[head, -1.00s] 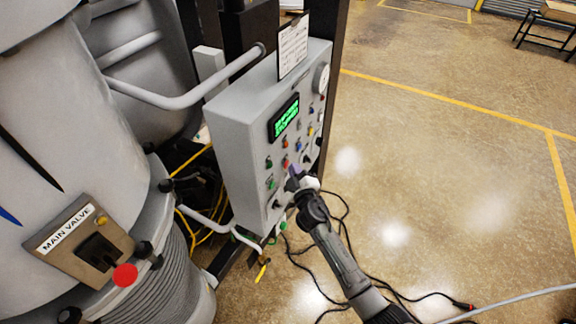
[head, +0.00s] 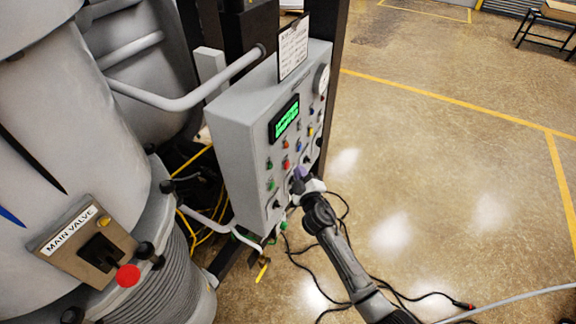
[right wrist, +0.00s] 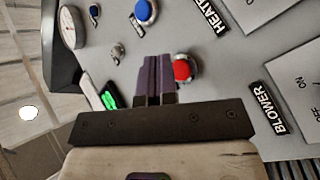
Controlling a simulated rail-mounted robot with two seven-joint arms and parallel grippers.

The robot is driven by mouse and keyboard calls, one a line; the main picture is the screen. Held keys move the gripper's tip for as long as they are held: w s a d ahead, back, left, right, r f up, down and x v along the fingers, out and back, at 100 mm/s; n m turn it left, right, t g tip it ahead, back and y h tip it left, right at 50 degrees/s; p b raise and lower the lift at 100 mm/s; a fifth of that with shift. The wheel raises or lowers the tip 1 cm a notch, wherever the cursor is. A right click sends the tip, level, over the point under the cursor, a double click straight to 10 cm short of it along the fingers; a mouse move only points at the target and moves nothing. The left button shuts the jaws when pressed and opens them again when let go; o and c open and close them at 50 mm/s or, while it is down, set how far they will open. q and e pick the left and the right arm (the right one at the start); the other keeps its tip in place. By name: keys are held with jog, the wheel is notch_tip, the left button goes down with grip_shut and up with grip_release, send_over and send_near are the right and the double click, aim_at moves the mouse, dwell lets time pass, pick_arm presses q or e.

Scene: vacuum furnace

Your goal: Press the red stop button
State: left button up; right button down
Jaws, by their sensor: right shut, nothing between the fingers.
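The grey control panel (head: 232,150) fills the middle of the head view, with a green-lit display (head: 286,118) and several coloured buttons. A red button (head: 285,164) shows on its face in the head view. In the right wrist view a red button (right wrist: 182,70) with a metal collar lies just right of the fingertips, near the BLOWER label (right wrist: 265,108). My right gripper (head: 299,174) is close to the panel's lower face. Its purple fingers (right wrist: 153,62) are shut and empty; I cannot tell whether they touch the panel. My left gripper is out of view.
A blue button (right wrist: 144,10) and a HEATER label (right wrist: 210,15) are beyond the fingers. A grey handrail (head: 190,96) runs to the panel. The MAIN VALVE box (head: 85,240) with a red knob (head: 127,275) is at lower left.

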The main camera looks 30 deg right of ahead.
jog(key=shift+s+d+p, duration=0.2)
jog(key=shift+s+d, duration=0.15)
jog(key=shift+s, duration=0.35)
jog(key=shift+s+d+p, duration=0.2)
jog(key=shift+s+d, duration=0.2)
jog(key=shift+s, duration=0.25)
jog(key=shift+s+d+p, duration=0.2)
jog(key=shift+s+d, duration=0.15)
jog(key=shift+s, duration=0.35)
